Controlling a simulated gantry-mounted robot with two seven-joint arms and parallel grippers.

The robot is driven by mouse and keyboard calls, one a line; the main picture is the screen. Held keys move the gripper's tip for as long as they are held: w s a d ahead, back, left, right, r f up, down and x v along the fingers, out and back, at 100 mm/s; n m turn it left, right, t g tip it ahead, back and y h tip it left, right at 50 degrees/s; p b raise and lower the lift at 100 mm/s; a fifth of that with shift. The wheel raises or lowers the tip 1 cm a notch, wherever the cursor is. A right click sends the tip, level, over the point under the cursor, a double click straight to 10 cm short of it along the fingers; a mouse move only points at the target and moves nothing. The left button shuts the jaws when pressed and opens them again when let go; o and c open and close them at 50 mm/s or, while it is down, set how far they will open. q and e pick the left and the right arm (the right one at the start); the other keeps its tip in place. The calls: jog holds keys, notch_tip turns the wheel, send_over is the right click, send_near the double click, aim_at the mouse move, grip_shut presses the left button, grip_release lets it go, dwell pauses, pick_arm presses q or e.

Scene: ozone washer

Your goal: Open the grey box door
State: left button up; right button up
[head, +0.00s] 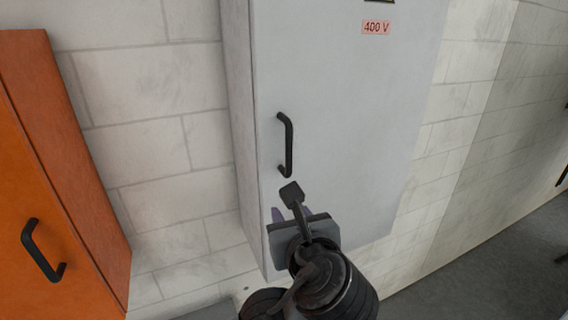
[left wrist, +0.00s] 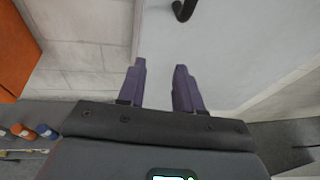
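The grey box (head: 335,90) hangs on the wall, and its front door looks shut. A black bar handle (head: 287,145) is upright near the door's left edge. In the left wrist view part of the handle (left wrist: 184,10) shows at the top. My left gripper (head: 289,212) is below the handle, in front of the lower left part of the box, apart from the handle. Its two purple fingers (left wrist: 160,68) are spread with nothing between them. My arm hides part of the box's lower edge. My right gripper is not in view.
An orange cabinet (head: 60,180) with a black handle (head: 43,252) stands at the left. A pale block wall (head: 150,130) lies behind. Several small orange and blue items (left wrist: 32,131) show low in the left wrist view. Grey floor (head: 480,270) is at the right.

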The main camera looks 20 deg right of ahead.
aim_at(290, 144)
pick_arm(q)
notch_tip(290, 144, up, 10)
jog(key=s+d+r+t+b, duration=0.1)
jog(key=s+t+b, duration=0.1)
jog(key=s+t, duration=0.1)
jog(key=shift+m, duration=0.3)
jog(key=w+p, duration=0.1)
jog(key=w, duration=0.2)
jog(key=w+d+p, duration=0.1)
jog(key=w, duration=0.2)
jog(key=w+p, duration=0.1)
jog(key=w, duration=0.3)
jog(key=shift+w+d+f, duration=0.1)
jog(key=shift+d+f, duration=0.1)
jog(key=shift+f, duration=0.1)
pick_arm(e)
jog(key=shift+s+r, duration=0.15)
pick_arm(q)
grip_shut()
